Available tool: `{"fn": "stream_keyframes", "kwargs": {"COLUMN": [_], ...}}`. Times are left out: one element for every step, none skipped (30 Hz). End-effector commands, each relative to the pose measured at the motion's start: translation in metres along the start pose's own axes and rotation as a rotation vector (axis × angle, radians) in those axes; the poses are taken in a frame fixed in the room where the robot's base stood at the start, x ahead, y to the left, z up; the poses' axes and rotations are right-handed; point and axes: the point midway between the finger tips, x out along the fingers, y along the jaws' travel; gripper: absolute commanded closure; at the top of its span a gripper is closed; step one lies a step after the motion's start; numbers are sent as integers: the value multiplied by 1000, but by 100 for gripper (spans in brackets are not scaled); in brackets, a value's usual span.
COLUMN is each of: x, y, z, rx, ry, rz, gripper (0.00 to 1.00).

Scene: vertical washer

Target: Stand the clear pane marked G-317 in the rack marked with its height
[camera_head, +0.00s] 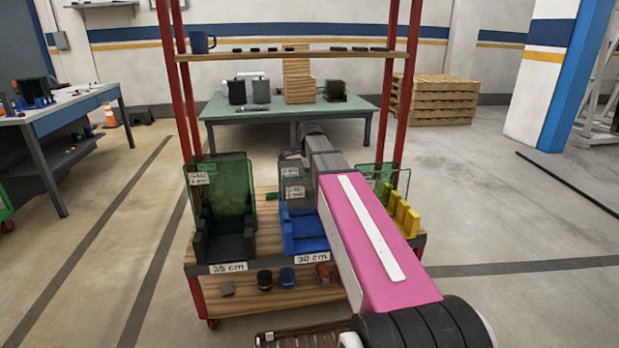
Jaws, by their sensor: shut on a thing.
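My gripper (307,158) is at the blue rack, its fingers mostly hidden by my arm. It is shut on a clear greyish pane (290,182) with a small white label, which looks upright over the blue rack (303,241) marked 30 cm. A second label shows just below the first; I cannot read either or tell whether both are on one pane. How deep the pane sits is unclear. The black rack (225,246) marked 35 cm holds green-tinted panes (226,190). A yellow rack (402,213) at the right has a pale greenish pane (379,176); its height mark is hidden.
The racks stand on a wooden cart (270,240) with red posts. A green table (220,106) stands behind. Open floor lies either side.

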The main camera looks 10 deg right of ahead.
Motion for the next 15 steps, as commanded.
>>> {"fn": "stream_keyframes", "kwargs": {"x": [0, 0, 1, 1, 2, 1, 1, 1, 2, 2, 2, 2, 2, 2, 2], "y": [0, 0, 0, 0, 0, 0, 0, 0, 0, 0, 0, 0, 0, 0, 0], "z": [0, 0, 0, 0, 0, 0, 0, 0, 0, 0, 0, 0, 0, 0, 0], "rx": [0, 0, 0, 0, 0, 0, 0, 0, 0, 0, 0, 0, 0, 0, 0], "ry": [0, 0, 0, 0, 0, 0, 0, 0, 0, 0, 0, 0, 0, 0, 0], "rz": [-1, -1, -1, -1, -1, -1, -1, -1, -1, -1, 0, 0, 0, 0, 1], "gripper": [100, 100, 100, 100, 100, 81, 71, 64, 64, 64, 64, 64, 64, 64, 64]}}
